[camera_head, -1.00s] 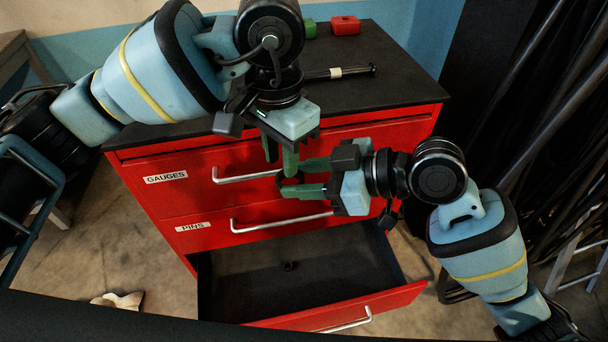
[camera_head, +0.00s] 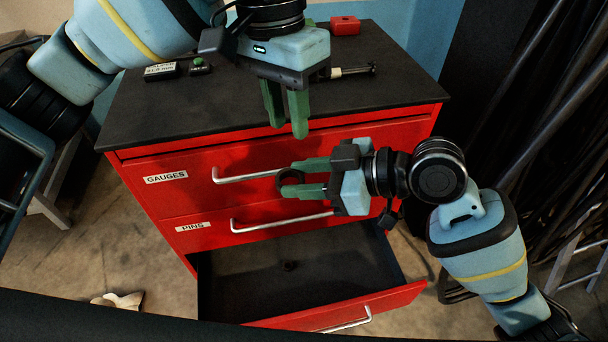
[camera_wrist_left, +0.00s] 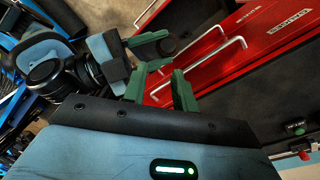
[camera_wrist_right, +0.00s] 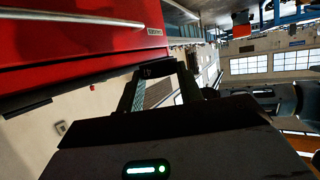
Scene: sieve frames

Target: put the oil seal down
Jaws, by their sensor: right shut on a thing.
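The oil seal, a dark ring (camera_head: 291,183), is held between the green fingertips of my right gripper (camera_head: 297,178), in front of the red cabinet's drawer handles and above the open bottom drawer (camera_head: 240,284). The ring also shows in the right wrist view (camera_wrist_right: 158,69) between the fingertips, and in the left wrist view (camera_wrist_left: 167,47). My left gripper (camera_head: 286,118) is empty, its fingers a little apart, in front of the cabinet's top edge. It is above and apart from the ring.
The cabinet top (camera_head: 200,112) carries a labelled box (camera_head: 161,71), a small green-topped item (camera_head: 199,66), a red block (camera_head: 345,25) and a rod-like tool (camera_head: 350,71). The closed GAUGES and PINS drawers have protruding handles (camera_head: 280,222). Most of the drawer floor is bare.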

